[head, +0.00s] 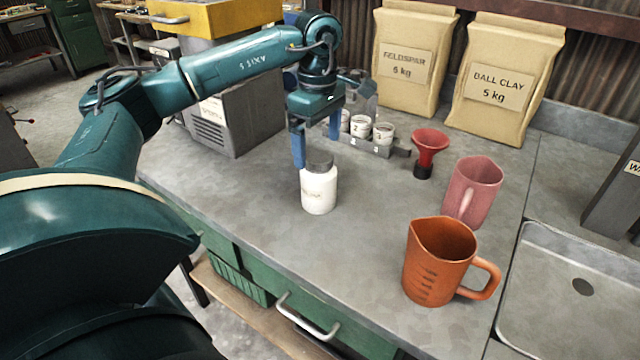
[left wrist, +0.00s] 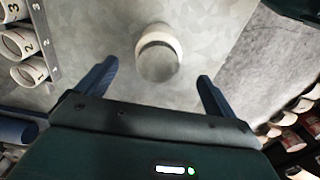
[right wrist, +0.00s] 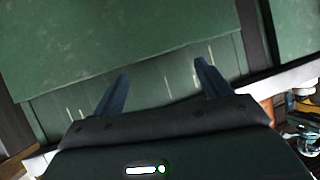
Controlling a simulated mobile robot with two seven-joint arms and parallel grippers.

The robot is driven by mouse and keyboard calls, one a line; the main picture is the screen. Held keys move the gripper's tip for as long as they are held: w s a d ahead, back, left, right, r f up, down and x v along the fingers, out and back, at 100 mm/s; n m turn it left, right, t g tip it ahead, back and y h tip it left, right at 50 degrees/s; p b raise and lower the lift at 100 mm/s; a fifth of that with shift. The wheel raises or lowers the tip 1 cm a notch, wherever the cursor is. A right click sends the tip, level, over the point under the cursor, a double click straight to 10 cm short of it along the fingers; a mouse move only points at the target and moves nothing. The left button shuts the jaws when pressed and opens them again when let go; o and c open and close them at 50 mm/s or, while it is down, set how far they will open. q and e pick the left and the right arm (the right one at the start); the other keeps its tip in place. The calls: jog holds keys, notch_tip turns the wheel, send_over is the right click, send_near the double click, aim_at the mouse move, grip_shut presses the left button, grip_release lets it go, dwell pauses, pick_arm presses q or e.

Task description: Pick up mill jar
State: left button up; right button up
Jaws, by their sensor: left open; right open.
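The mill jar (head: 319,190) is a white jar with a grey lid. It stands upright on the grey worktop, left of centre in the head view. My left gripper (head: 315,150) points down at the jar from just above and behind its lid. Its blue fingers are apart and hold nothing. In the left wrist view the jar (left wrist: 158,50) is seen from above, beyond and between the open fingertips (left wrist: 158,70). My right gripper (right wrist: 163,70) shows only in the right wrist view, open and empty, facing green panels.
An orange jug (head: 430,270), a pink jug (head: 478,185) and a red funnel (head: 430,146) stand to the right of the jar. Numbered cups (head: 362,126) sit in a rack behind. Two paper bags (head: 500,85) stand at the back. A sink (head: 560,290) is at right.

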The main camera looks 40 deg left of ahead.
aim_at(319, 155)
pick_arm(q)
jog(key=shift+w+f, duration=0.1)
jog(key=shift+f, duration=2.9)
jog(key=shift+c, duration=0.4)
jog(key=shift+r, duration=0.1)
jog(key=c, duration=1.5)
